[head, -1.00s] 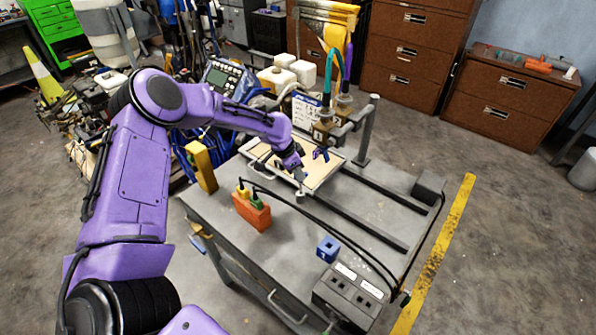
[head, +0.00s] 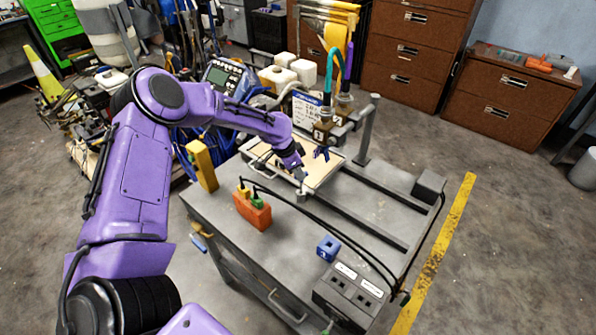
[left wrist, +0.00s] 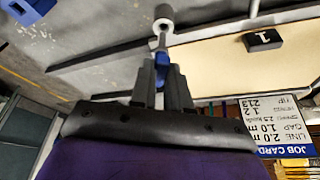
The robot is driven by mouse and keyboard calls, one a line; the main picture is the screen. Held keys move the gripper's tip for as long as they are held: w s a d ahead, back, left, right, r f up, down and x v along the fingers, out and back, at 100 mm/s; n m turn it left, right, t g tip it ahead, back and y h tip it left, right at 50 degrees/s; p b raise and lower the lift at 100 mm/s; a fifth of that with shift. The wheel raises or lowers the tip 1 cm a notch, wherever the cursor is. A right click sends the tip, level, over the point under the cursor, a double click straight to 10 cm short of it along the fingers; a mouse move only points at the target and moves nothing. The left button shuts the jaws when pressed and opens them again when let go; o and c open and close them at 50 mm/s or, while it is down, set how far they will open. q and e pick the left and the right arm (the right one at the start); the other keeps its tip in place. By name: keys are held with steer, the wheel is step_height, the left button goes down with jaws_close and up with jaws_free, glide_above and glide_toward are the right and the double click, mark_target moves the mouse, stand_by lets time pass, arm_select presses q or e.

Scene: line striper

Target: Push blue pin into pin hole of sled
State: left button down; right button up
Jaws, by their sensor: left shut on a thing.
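The sled (head: 325,178) is a flat tray with a beige top on the grey cart, at the rails' far end. My left gripper (head: 302,175) is at the tray's near edge. In the left wrist view, the left gripper (left wrist: 162,72) is shut on the blue pin (left wrist: 161,62). The pin's grey shaft points at a pale round post (left wrist: 163,25) by the tray edge. The post also shows in the head view (head: 300,194). The shaft end looks close to the post; I cannot tell whether it is inside a hole. My right gripper is not in view.
On the cart top (head: 290,240) stand an orange block (head: 252,212) with cables, a blue block (head: 328,248), a grey socket box (head: 350,292) and a yellow block (head: 201,165). Black cables cross the cart. A post (head: 367,130) and hoses stand behind the sled.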

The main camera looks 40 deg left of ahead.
arm_select(q)
steer(key=shift+f+b, duration=1.65)
steer(key=shift+f, duration=0.95)
stand_by(1.0)
steer(key=c, duration=0.7)
jaws_free()
steer(key=shift+r, duration=0.1)
steer(key=p+v, duration=0.6)
steer(key=shift+s+r, duration=0.2)
steer(key=shift+r, duration=0.15)
steer(key=shift+a, duration=0.15)
